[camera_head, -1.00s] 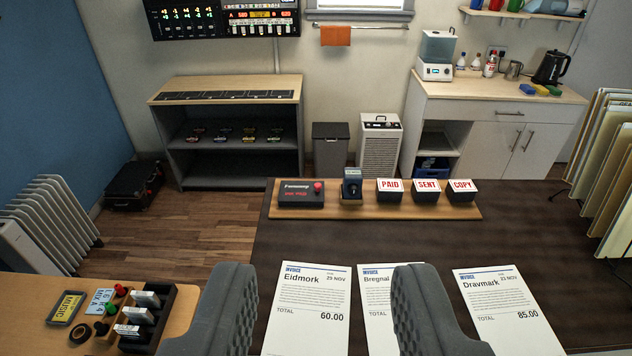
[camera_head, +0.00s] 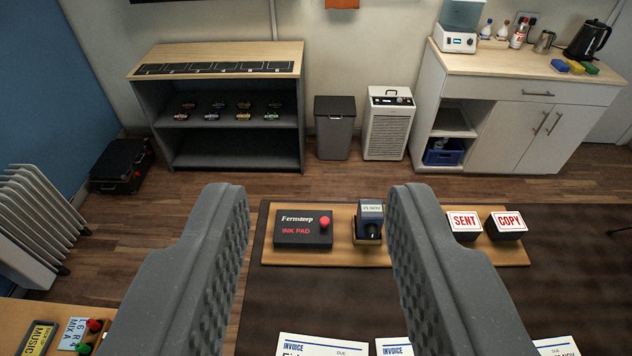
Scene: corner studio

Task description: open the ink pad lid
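The ink pad (camera_head: 303,231) is a flat black box marked "Fernsteep INK PAD" with a red knob (camera_head: 325,223) at its right end. Its lid looks shut. It sits at the left of a wooden tray (camera_head: 340,257) at the desk's far edge. My gripper (camera_head: 320,205) is open and empty. In the picture its fingers frame the ink pad and the date stamp, nearer the camera and apart from both.
A date stamp (camera_head: 369,222) stands right of the pad. The SENT (camera_head: 464,224) and COPY (camera_head: 507,224) stamps stand farther right; my right finger hides the PAID stamp. Invoices (camera_head: 322,345) lie in front.

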